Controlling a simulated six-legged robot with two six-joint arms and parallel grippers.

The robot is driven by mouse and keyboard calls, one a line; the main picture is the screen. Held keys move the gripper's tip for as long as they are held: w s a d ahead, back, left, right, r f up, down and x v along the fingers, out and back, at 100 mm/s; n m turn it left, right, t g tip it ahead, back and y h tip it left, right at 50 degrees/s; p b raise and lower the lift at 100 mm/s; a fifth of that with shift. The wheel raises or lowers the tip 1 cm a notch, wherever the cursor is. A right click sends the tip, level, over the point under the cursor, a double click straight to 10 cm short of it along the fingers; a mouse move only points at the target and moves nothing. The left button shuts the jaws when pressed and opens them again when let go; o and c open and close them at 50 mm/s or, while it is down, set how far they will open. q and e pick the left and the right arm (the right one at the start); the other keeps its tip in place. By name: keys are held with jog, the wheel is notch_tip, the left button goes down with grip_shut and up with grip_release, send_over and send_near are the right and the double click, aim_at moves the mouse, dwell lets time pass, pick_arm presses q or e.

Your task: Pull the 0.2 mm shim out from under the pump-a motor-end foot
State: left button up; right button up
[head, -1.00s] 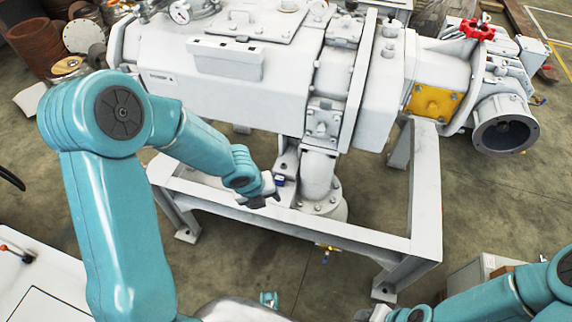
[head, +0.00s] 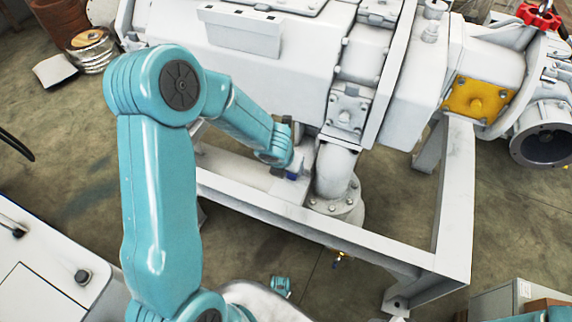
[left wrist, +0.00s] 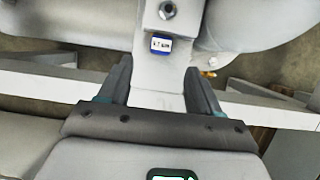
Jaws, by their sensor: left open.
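The pump-a foot (left wrist: 172,24) with its hex bolt (left wrist: 167,10) is at the top middle of the left wrist view. A small blue-edged tag with a white label (left wrist: 161,44) sits just in front of the bolt. Its print is too small to read surely, and the thin shim itself cannot be made out. The blue tag also shows in the head view (head: 292,175), beside the pipe elbow. My left gripper (left wrist: 158,68) is open and empty, its two fingers either side of the line to the tag, with the tag just beyond the fingertips. My right gripper is not seen.
The white frame rail (head: 310,222) runs below the foot. The pipe elbow (head: 335,172) stands close to the right of the tag, and the pump body (head: 270,85) overhangs from above. The frame's middle is open down to the floor.

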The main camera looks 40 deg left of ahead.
aim_at(290, 180)
pick_arm(q)
jog(key=b+x, duration=0.2)
jog(key=x, duration=0.4)
jog(key=shift+w+f, duration=0.15)
jog(key=shift+f, duration=0.15)
jog(key=shift+w+a+f+b, duration=0.1)
jog(key=shift+w+f+b, duration=0.25)
jog(key=shift+f, duration=0.1)
jog(key=c, duration=1.1)
jog(key=shift+s, duration=0.15)
jog(key=shift+c, duration=0.2)
